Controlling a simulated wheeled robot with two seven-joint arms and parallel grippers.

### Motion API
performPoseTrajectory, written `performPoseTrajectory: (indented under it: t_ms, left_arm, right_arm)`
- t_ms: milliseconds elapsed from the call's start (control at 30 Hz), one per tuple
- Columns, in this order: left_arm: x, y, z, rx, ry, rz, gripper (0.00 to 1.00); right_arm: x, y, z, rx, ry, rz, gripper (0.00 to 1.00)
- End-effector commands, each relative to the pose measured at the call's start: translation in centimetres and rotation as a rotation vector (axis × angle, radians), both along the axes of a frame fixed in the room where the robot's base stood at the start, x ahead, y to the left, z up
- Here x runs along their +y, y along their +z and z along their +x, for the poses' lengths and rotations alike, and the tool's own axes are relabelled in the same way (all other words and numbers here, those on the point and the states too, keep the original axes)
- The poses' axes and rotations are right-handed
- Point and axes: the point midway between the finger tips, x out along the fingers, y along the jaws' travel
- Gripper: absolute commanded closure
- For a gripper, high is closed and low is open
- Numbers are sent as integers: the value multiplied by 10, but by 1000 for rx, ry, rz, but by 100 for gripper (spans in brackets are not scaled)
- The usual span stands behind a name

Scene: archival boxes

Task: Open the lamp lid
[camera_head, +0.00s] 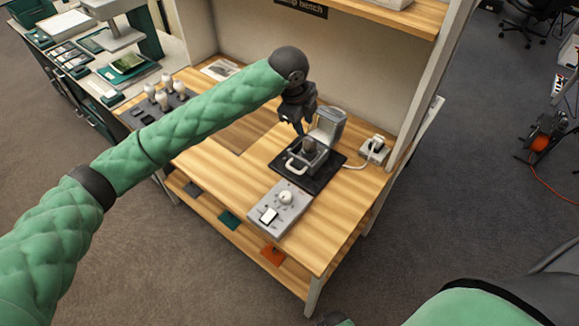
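The lamp unit (318,160) is a small grey housing on a black base plate (330,168) on the wooden bench. A grey panel (331,124) that looks like its lid stands upright at the back, and the housing's top looks open, with a dark round part (309,146) inside. A pale loop handle (292,164) is at the front left. My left gripper (299,130) points down just above and left of the unit, close to the upright panel. Its fingers are small and dark; I cannot tell their gap or any contact.
A grey control box (281,208) with a knob and white switch sits in front of the lamp. A socket box (374,148) with a white cable is to the right. Several bulbs (165,93) stand on a dark tray at the left. The bench's front right is clear.

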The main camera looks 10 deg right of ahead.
Motion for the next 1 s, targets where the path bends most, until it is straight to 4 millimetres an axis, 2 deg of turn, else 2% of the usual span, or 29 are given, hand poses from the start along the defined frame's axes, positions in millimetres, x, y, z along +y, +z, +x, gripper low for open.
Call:
performPoseTrajectory:
  t_ms: [467, 1000]
  left_arm:
    - [-3, -21, -25, 47, 134, -118, 69]
    - [6, -41, -45, 103, 315, -237, 69]
  right_arm:
    - [0, 0, 0, 0, 0, 0, 100]
    - [0, 0, 0, 0, 0, 0, 100]
